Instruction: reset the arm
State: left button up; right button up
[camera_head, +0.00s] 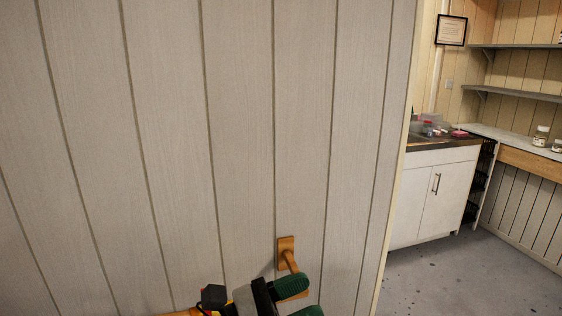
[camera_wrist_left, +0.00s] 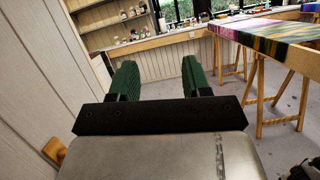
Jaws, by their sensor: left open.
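My left gripper (camera_head: 299,298) is at the bottom of the head view, in front of the pale panelled surface. Its two green fingers are apart. In the left wrist view the gripper (camera_wrist_left: 158,78) is open, with nothing between the fingers. A wooden handle (camera_head: 286,246) is fixed to the panelled surface right by the gripper, and my fingers partly cover it in the head view. In the left wrist view a wooden piece (camera_wrist_left: 54,150) shows at the lower left, outside the fingers. Whether the gripper touches the handle, I cannot tell. My right gripper is not in view.
The panelled surface (camera_head: 170,120) fills most of the head view and ends at a right edge. Beyond are a white cabinet (camera_head: 425,195), shelves (camera_head: 525,92) and open grey floor (camera_head: 470,275). The left wrist view shows a trestle table (camera_wrist_left: 293,58) with colourful cloth at right.

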pick_arm(q)
jog(key=w+a+f+n+t+y, duration=0.1)
jog(key=a+n+t+y, duration=0.35)
jog(key=n, duration=0.45)
jog(key=w+a+n+t+y, duration=0.1)
jog(key=a+n+t+y, duration=0.2)
jog(key=n+t, duration=0.4)
jog(key=w+a+f+n+t+y, duration=0.1)
jog(key=w+a+n+t+y, duration=0.2)
jog(key=n, duration=0.7)
jog(key=s+a+f+n+y, duration=0.2)
jog(key=a+f+n+y, duration=0.6)
jog(key=n, duration=0.3)
jog(key=s+a+f+n+g+y, duration=0.4)
jog(key=s+f+n+g, duration=0.5)
jog(key=f, duration=0.3)
jog(key=s+f+n+g+h, duration=0.2)
jog(key=s+f+n+g, duration=0.45)
jog(key=s, duration=0.65)
notch_tip(320, 180, down, 26)
jog(key=m+g, duration=0.2)
jog(key=s+a+f, duration=0.2)
jog(key=s+f, duration=0.5)
jog(key=s, duration=0.1)
jog(key=s+a+f+g+p, duration=0.1)
jog(key=s+f, duration=0.6)
jog(key=s, duration=0.1)
jog(key=shift+s+a+f+p, duration=0.25)
jog(key=shift+s+a+p, duration=0.05)
jog(key=shift+s+a, duration=0.1)
